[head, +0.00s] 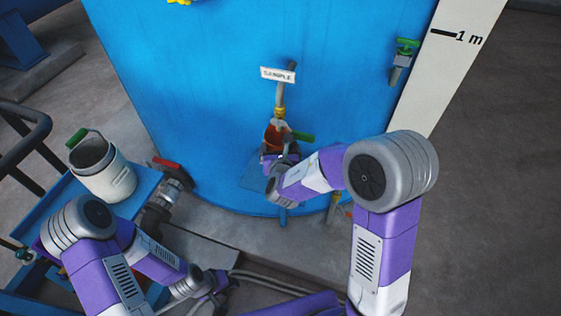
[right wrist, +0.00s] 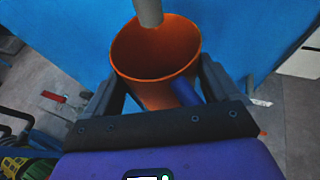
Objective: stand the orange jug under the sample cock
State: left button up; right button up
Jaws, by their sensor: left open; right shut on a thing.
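The orange jug (head: 271,134) is small and partly hidden behind my right gripper (head: 280,160) in the head view. In the right wrist view the jug (right wrist: 150,52) stands upright between the two fingers, its open mouth up, and a blue handle shows at its near side. My right gripper is shut on it. A grey spout end hangs over the jug's mouth in the right wrist view (right wrist: 148,12). The sample cock (head: 280,112) has a yellow collar and green lever, under the SAMPLE label (head: 278,75). My left gripper (head: 222,287) is open and empty at the lower left.
A blue shelf (head: 256,182) juts from the blue tank (head: 210,100) below the jug; whether they touch is unclear. A white bucket (head: 110,175) stands on a blue cart at the left. A red-handled valve (head: 167,163) and pipe lie between cart and tank.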

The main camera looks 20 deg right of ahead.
notch_tip(320, 180, down, 4)
jog(key=shift+r+b, duration=0.2)
jog(key=shift+b, duration=0.5)
jog(key=f+b, duration=0.1)
jog(key=f, duration=0.2)
jog(key=shift+w+d+f+b, duration=0.15)
jog(key=shift+w+f+b, duration=0.05)
jog(key=shift+b, duration=0.15)
jog(key=shift+w+d+f, duration=0.1)
jog(key=shift+w+f, duration=0.05)
jog(key=shift+w, duration=0.05)
jog(key=o, duration=0.8)
jog(key=shift+c, duration=0.2)
jog(key=shift+o, duration=0.3)
